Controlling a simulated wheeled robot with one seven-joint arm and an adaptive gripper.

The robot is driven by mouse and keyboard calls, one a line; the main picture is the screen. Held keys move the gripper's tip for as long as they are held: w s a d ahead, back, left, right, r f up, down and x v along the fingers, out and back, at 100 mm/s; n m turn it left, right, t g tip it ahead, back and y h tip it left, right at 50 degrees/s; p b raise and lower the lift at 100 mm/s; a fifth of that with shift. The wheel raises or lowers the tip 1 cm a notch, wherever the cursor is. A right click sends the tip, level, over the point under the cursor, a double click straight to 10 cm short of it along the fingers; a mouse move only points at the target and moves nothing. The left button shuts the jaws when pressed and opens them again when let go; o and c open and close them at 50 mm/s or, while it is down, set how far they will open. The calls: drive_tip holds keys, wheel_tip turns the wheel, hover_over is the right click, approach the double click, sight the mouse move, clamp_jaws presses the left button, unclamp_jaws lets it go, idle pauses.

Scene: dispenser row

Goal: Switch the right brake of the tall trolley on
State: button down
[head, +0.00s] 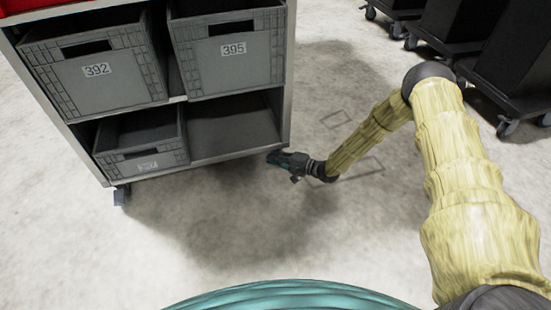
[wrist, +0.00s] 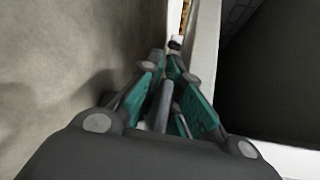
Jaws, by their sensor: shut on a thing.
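The tall trolley (head: 291,85) is a light grey frame with shelves, at the left of the head view. Its pale lower edge also shows in the wrist view (wrist: 203,45). My gripper (head: 276,157) is low at the trolley's bottom right corner, just under the bottom shelf. In the wrist view its teal fingers (wrist: 169,62) are close together and shut on a small part below that edge, which I take for the right brake. The brake's on or off position cannot be made out. The right caster is hidden behind the gripper.
Grey crates 392 (head: 97,72) and 395 (head: 233,52) fill the upper shelf; another crate (head: 145,153) stands lower left, beside a bare space. The left caster (head: 121,195) shows. Dark wheeled units (head: 506,75) stand at the upper right. The floor between is clear.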

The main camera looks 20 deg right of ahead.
drive_tip(key=shift+s+f+n+t+y+b, duration=0.1)
drive_tip(key=shift+f+n+t+y+b, duration=0.5)
drive_tip(key=shift+n+t+b, duration=0.15)
drive_tip(key=shift+n+t+y+b, duration=0.35)
drive_tip(key=shift+n+y+b, duration=0.15)
drive_tip(key=shift+n+b, duration=0.2)
drive_tip(key=c, duration=1.6)
unclamp_jaws()
drive_tip(key=v, duration=1.2)
